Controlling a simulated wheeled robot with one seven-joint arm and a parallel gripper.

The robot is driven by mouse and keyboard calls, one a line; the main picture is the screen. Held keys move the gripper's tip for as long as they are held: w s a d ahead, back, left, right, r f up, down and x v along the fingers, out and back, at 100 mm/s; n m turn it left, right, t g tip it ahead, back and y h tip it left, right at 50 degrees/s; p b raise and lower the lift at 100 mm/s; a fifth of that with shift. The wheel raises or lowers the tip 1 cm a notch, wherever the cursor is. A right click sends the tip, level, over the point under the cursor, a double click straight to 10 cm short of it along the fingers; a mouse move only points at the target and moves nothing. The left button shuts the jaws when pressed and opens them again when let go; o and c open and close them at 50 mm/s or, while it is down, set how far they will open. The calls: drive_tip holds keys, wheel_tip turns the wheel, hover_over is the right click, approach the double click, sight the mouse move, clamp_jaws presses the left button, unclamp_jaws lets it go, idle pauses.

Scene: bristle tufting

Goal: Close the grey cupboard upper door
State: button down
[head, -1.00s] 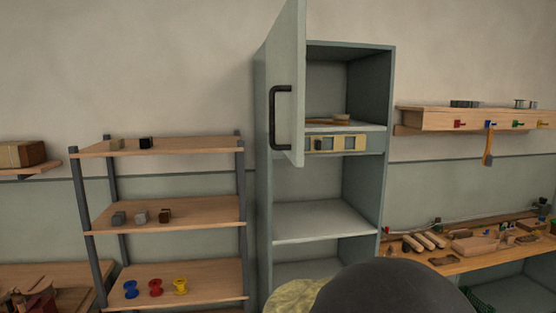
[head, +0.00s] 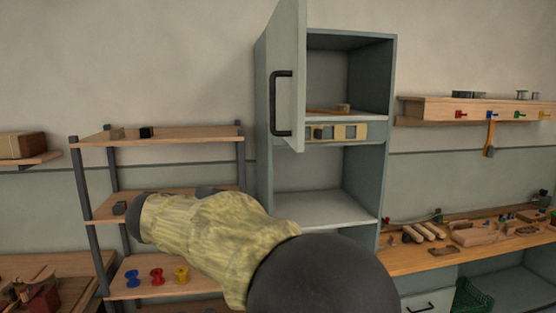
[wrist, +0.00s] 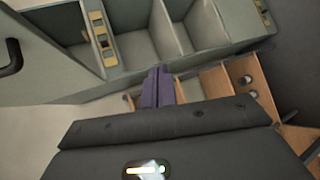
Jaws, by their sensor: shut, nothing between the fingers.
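The grey cupboard (head: 390,100) stands in the middle of the head view. Its upper door (head: 289,60) stands wide open, swung out toward me on the cupboard's left side, with a dark bar handle (head: 275,103). In the tilted wrist view the open door (wrist: 50,50) is at upper left with its handle (wrist: 12,58), and the cupboard's compartments (wrist: 165,30) are at the top. My gripper (wrist: 158,85) shows there as two purple fingers held together, empty and apart from the door. In the head view my arm hides the gripper.
A wooden shelf rack (head: 90,208) with blocks and coloured spools stands left of the cupboard, partly behind my arm. A workbench (head: 415,262) with loose parts is at right, below a wall shelf with hooks (head: 430,108).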

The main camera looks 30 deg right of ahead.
wheel_tip(320, 180, up, 14)
drive_tip(key=a+m+h, duration=0.1)
drive_tip(key=m+h, duration=0.1)
drive_tip(key=h, duration=0.2)
drive_tip(key=shift+s+t+h, duration=0.15)
drive_tip(key=shift+t+h, duration=0.15)
drive_tip(key=shift+h, duration=0.1)
drive_tip(key=p, duration=0.5)
approach(289, 143)
drive_tip(key=w+d, duration=0.1)
drive_tip(key=w, duration=0.3)
drive_tip(key=d+p, duration=0.1)
drive_tip(key=d, duration=0.1)
drive_tip(key=s+d, duration=0.1)
drive_tip(key=shift+d+r+p, duration=0.15)
drive_tip(key=shift+d+p, duration=0.2)
drive_tip(key=shift+s+d, duration=0.15)
drive_tip(key=shift+d, duration=0.2)
drive_tip(key=shift+f, duration=0.2)
